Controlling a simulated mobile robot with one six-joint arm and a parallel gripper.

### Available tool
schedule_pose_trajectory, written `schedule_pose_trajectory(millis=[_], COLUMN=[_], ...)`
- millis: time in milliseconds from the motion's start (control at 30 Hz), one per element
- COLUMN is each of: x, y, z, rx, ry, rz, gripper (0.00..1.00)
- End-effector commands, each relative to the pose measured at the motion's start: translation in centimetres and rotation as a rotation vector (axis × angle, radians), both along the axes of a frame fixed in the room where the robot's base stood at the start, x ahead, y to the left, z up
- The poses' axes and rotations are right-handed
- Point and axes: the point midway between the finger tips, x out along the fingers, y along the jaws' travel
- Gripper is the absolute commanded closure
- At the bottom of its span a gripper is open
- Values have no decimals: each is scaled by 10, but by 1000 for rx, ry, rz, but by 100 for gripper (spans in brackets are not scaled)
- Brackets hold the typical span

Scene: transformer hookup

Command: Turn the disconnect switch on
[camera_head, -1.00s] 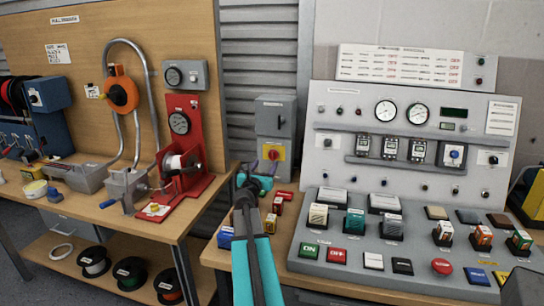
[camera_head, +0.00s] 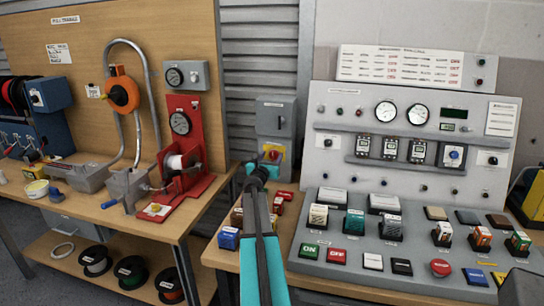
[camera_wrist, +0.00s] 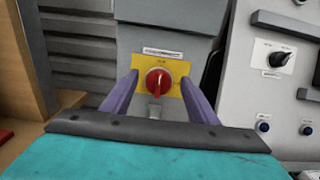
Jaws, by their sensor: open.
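The disconnect switch is a grey wall box (camera_head: 274,118) with a red rotary knob on a yellow plate, low on its front. In the wrist view the red knob (camera_wrist: 158,82) sits on the yellow plate (camera_wrist: 177,70), its grip roughly upright. My gripper (camera_wrist: 160,78) is open, with one purple finger on each side of the knob in the picture. I cannot tell whether the fingers touch it. In the head view my gripper (camera_head: 270,160) is in front of the plate and hides part of the knob and plate.
A sloped control console (camera_head: 390,235) with buttons and a gauge panel (camera_head: 330,110) stands to the right. A wooden bench (camera_head: 80,200) with a red gauge stand (camera_head: 183,125) is at left. Small coloured blocks (camera_head: 228,238) lie on the table below my arm.

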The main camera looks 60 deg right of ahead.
Motion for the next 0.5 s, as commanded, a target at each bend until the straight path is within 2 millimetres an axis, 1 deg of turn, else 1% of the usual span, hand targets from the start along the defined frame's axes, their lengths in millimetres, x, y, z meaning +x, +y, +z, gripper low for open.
schedule_pose_trajectory(millis=[33,200,500], x=[2,4,4], y=[-5,-13,-15], z=[0,0,0], rx=[0,0,0], ry=[0,0,0], rz=[0,0,0], gripper=[46,46,46])
